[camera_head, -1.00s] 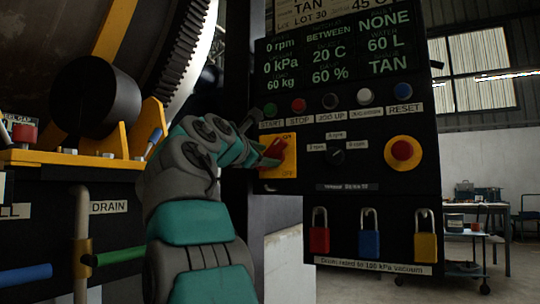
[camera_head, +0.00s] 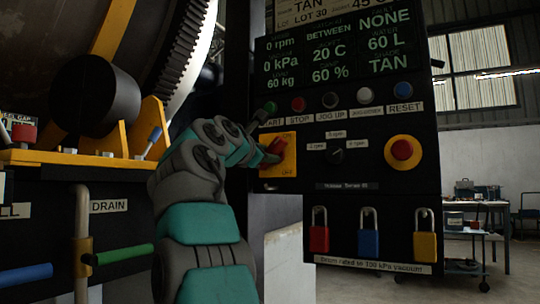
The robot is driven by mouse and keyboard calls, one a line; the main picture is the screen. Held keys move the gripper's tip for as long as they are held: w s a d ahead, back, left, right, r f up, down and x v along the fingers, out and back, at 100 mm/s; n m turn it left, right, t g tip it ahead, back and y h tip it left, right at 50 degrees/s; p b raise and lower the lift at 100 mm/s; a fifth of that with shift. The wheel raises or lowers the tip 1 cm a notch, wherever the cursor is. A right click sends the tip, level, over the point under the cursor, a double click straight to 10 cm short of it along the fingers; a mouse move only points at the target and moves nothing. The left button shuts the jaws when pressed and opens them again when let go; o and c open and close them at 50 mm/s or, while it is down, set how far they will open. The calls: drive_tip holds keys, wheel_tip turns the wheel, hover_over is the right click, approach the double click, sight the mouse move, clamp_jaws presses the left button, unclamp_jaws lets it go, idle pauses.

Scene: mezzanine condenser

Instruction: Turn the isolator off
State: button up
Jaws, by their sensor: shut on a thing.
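The isolator (camera_head: 287,170) is a yellow plate with a red rotary handle, at the lower left of the black control panel. ON is marked at its top and OFF at its bottom. The red handle (camera_head: 277,147) slants, with its upper end toward the right. My gripper (camera_head: 266,156) reaches in from the left and is shut on the handle's lower left end. My wrist and fingers hide part of the handle and the plate's left edge.
Push buttons (camera_head: 332,100) line the panel above. A red emergency stop (camera_head: 402,149) on yellow is at right. Red, blue and yellow padlocks (camera_head: 368,241) hang below. A green drain handle (camera_head: 122,254) and large drum (camera_head: 50,50) are at left.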

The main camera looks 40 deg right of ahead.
clamp_jaws()
drive_tip(key=shift+s+r, duration=0.1)
drive_tip(key=shift+m+p, duration=0.7)
drive_tip(key=shift+p, duration=0.05)
drive_tip(key=shift+d+m+p, duration=0.1)
drive_tip(key=shift+m+p, duration=0.4)
drive_tip(key=shift+m, duration=0.3)
drive_tip(key=m, duration=0.3)
drive_tip(key=m+b, duration=0.1)
drive_tip(key=m, duration=0.1)
drive_tip(key=shift+f, duration=0.25)
drive_tip(key=m+b, duration=0.1)
drive_tip(key=m, duration=0.4)
drive_tip(key=shift+m+b, duration=0.3)
drive_tip(key=m, duration=0.4)
drive_tip(key=shift+r+b, duration=0.1)
drive_tip(key=shift+b, duration=0.25)
drive_tip(key=shift+m, duration=0.3)
